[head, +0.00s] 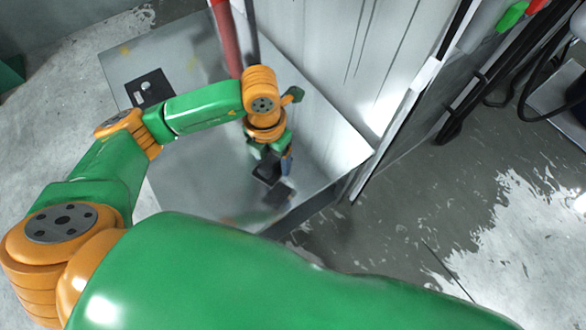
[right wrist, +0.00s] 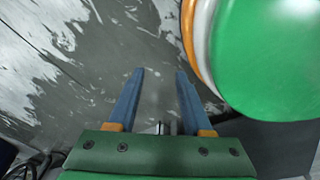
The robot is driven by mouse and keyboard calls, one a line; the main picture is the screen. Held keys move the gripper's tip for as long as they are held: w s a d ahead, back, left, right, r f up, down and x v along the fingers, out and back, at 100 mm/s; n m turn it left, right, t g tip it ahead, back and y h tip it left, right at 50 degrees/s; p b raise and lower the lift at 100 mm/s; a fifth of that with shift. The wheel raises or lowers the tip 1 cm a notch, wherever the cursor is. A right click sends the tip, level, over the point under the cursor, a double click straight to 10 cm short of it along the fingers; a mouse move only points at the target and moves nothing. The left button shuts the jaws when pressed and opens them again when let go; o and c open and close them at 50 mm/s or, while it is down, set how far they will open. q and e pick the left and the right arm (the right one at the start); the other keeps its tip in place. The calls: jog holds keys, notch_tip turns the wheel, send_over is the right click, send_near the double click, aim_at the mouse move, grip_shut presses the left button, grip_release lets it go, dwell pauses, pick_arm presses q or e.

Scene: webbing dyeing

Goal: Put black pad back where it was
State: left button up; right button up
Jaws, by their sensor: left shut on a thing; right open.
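The black pad (head: 267,169) is a small dark piece at my left gripper (head: 280,172), above the grey metal table (head: 205,185). The left gripper points down and is shut on the pad. Its green body and wrist hide part of the hold. A blurred dark patch lies just below the pad in the head view; I cannot tell whether it is a shadow or reflection. My right gripper (right wrist: 160,75) shows its two blue fingers apart with nothing between them, over the floor in the right wrist view.
A black square plate (head: 150,88) with a pale round mark lies on the table's far left. A red upright post (head: 225,38) and a pale metal panel (head: 330,50) stand at the table's back and right. Dark cables (head: 535,85) hang at the far right. Much of the table's left half is clear.

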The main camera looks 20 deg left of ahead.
pick_arm(q)
jog(key=b, duration=0.2)
send_over(292, 178)
notch_tip(292, 178, down, 6)
jog(key=shift+r, duration=0.1)
notch_tip(292, 178, down, 3)
jog(key=shift+r, duration=0.1)
pick_arm(e)
jog(key=shift+w+d+f, duration=0.2)
jog(key=shift+w+f, duration=0.8)
jog(key=shift+f, duration=0.1)
pick_arm(q)
jog(key=shift+f, duration=0.2)
jog(key=o, duration=1.2)
jog(key=shift+r, duration=0.1)
jog(key=shift+o, duration=0.2)
pick_arm(e)
jog(key=shift+w, duration=0.1)
